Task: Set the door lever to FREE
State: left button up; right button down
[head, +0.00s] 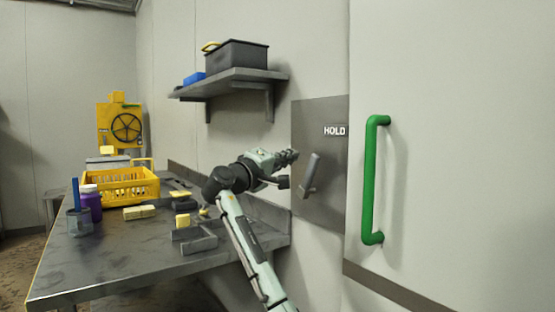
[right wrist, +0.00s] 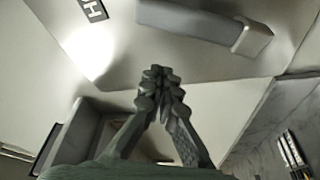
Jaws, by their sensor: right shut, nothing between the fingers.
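The door lever (head: 310,176) is a grey handle on a dark grey plate (head: 322,205) on the wall beside the door. It tilts, its upper end leaning right. The word HOLD (head: 334,131) is printed on the plate, up and right of the lever; no FREE label is visible. My right gripper (head: 292,155) is shut and empty, just left of the lever and apart from it in the picture. In the right wrist view the shut fingertips (right wrist: 159,72) point toward the plate, with the lever (right wrist: 205,22) beyond them. My left gripper is not in view.
A green door handle (head: 369,185) stands out at the right. A shelf (head: 235,78) with a dark bin (head: 236,56) hangs above the workbench (head: 120,262). The bench holds a yellow crate (head: 122,187), a purple bottle (head: 91,204) and yellow blocks.

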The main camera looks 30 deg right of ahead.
aim_at(309, 176)
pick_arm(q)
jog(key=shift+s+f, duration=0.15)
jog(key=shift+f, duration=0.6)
pick_arm(e)
jog(key=s, duration=0.1)
jog(key=s+f, duration=0.1)
jog(key=s, duration=0.1)
jog(key=shift+s+d+f, duration=0.2)
jog(key=shift+d+f, duration=0.15)
jog(key=shift+d, duration=0.05)
jog(key=shift+f, duration=0.1)
